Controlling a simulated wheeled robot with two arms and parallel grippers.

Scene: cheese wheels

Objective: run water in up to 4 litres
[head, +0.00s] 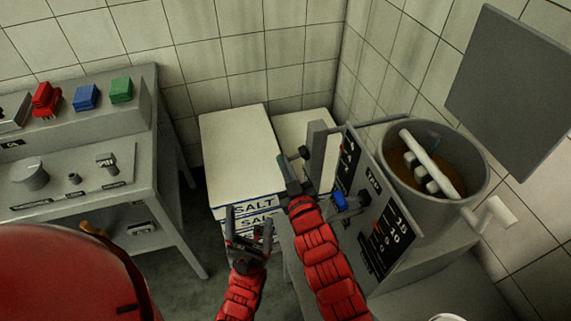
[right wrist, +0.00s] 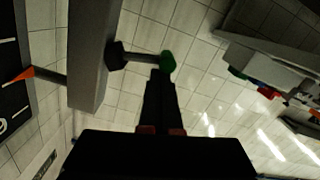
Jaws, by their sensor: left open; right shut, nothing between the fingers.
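A grey control panel (head: 372,215) labelled TANK stands right of centre in the head view, with an upper black scale (head: 347,160) and a lower one (head: 388,240), both with red pointers. A blue knob (head: 340,201) sticks out from it. A grey upright block (head: 316,150) stands at its upper left. My right gripper (head: 284,168) is shut and empty beside that block. In the right wrist view its fingertips (right wrist: 160,76) are at a green-tipped lever (right wrist: 168,62); contact is unclear. My left gripper (head: 250,232) is open and empty, in front of the salt packs.
A round tank (head: 478,160) with brown liquid and a white stirring piece (head: 432,163) stands behind the panel. SALT packs (head: 240,150) are stacked in the middle.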

